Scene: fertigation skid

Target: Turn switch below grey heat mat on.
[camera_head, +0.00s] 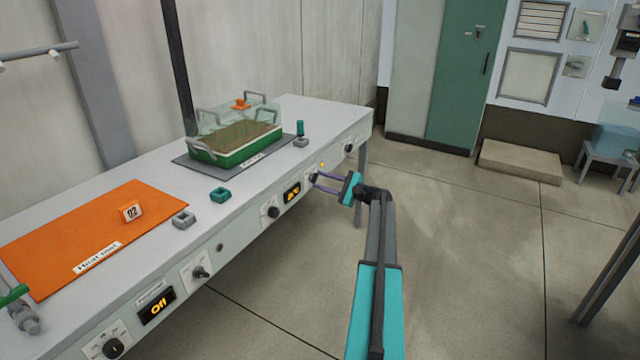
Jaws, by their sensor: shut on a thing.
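The grey heat mat (182,161) lies on the far half of the bench, under a green tray (205,154) of soil with a clear cover. Below it, the bench's front panel carries a black switch (313,177) on a white plate. My gripper (316,180) reaches in from the right with its two thin fingers at this switch and is shut on it. The fingers partly hide the switch, so its exact angle is unclear. Above the switch, a small lamp (322,165) shows orange-yellow. A display (292,192) left of the switch glows orange, its text too small to read surely.
Other knobs on the panel are close by, at left (272,211) and right (348,147). The orange mat (88,232) has its own switch (200,271) and a display (157,306) reading "Off". Open floor (470,240) lies right of the bench.

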